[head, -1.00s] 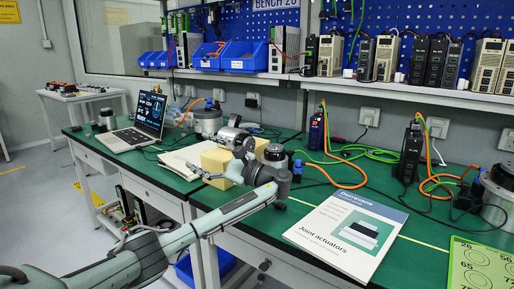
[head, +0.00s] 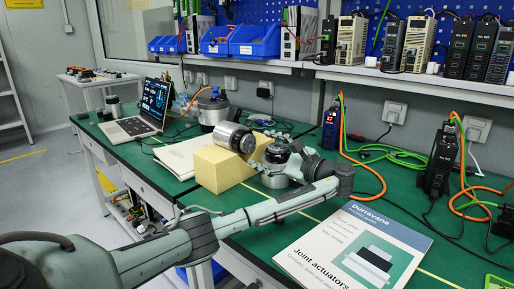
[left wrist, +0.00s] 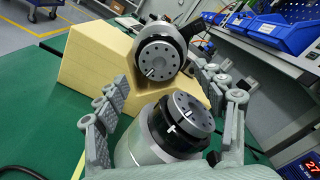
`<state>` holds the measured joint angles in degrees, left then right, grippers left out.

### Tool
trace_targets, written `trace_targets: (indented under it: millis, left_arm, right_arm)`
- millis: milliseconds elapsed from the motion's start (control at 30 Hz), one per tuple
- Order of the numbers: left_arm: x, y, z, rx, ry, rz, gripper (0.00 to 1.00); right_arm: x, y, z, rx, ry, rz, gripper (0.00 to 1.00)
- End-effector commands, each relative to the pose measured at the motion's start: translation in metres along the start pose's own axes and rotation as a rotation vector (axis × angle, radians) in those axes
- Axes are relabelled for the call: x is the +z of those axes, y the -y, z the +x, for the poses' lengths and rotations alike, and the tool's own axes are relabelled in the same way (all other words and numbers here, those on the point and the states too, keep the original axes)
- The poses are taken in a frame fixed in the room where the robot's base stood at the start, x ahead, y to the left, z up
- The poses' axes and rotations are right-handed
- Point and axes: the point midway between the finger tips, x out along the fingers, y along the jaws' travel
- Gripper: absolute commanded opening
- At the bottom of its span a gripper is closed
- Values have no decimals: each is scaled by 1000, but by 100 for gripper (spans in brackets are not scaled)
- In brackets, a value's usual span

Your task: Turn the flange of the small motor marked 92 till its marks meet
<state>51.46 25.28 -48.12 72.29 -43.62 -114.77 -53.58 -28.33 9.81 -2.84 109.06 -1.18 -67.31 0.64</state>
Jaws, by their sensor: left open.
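A small upright motor (head: 275,180) with a dark top and silver body stands on the green bench beside a yellow foam block (head: 222,172). My open left gripper (head: 280,156) is at its top. In the left wrist view this motor (left wrist: 143,147) stands between the spread fingers of the gripper (left wrist: 160,92). Its grey flange (left wrist: 194,112) has a ring of holes. A white mark on the flange and one on the dark collar look apart. I cannot read any number on it. A second motor (left wrist: 157,58) lies on the block, flange facing the camera. My right gripper is not in view.
A booklet titled Joint actuators (head: 352,250) lies to the right. Orange and green cables cross the bench near the drive unit (head: 332,125).

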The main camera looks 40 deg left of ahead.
Motion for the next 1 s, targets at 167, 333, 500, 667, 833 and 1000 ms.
trace_targets:
  millis: [167,333,500,667,833,1000]
  left_arm:
    - [0,-1,24,2,1,1,70]
    - [0,-1,33,1,0,1,70]
    - [0,-1,33,1,0,1,70]
    - [0,-1,33,1,0,1,57]
    - [0,-1,33,1,0,1,36]
    - [0,-1,33,2,0,0,20]
  right_arm:
    - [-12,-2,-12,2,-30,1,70]
    - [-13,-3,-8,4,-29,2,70]
    - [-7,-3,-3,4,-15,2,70]
    - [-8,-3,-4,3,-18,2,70]
    - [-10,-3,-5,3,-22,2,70]
    - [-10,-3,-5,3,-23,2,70]
